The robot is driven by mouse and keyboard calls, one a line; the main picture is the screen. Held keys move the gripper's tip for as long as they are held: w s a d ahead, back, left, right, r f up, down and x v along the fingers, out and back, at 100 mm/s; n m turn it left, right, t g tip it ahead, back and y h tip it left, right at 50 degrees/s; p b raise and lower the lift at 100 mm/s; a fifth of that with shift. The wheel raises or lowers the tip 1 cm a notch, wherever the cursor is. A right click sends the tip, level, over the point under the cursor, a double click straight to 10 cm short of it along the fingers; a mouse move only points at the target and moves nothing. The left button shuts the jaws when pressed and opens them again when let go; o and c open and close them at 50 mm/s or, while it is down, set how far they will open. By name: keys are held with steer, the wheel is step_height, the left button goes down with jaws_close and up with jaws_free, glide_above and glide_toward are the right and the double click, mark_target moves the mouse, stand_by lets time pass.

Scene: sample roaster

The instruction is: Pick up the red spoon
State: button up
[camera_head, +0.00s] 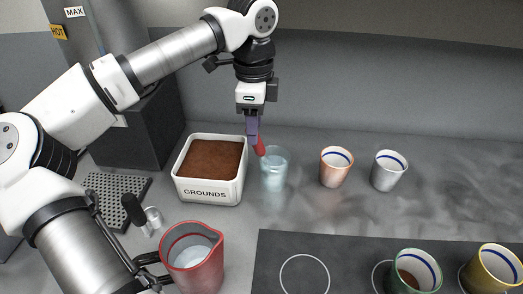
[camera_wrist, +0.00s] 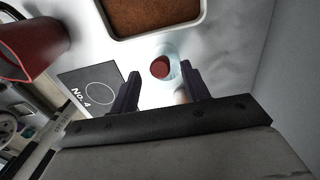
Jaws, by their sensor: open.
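The red spoon (camera_head: 259,146) stands in the clear glass (camera_head: 274,175), its red end rising above the rim just beside my fingers. In the wrist view the spoon's rounded red end (camera_wrist: 160,67) lies between my two fingers, with the glass (camera_wrist: 175,59) around and below it. My gripper (camera_head: 252,138) points down over the glass and is open; its fingers (camera_wrist: 160,78) stand apart on either side of the red end. I cannot tell whether either finger touches the spoon. The spoon's lower part is hard to make out.
The white GROUNDS box (camera_head: 208,193) stands close left of the glass. An orange-rimmed cup (camera_head: 335,170) and a white cup (camera_head: 387,174) stand to the right. A red pitcher (camera_head: 194,274) is in front, left of a dark mat (camera_head: 335,245) bearing green and yellow cups.

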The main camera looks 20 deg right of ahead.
mark_target(263, 157)
steer(key=shift+f, duration=1.9)
jaws_close()
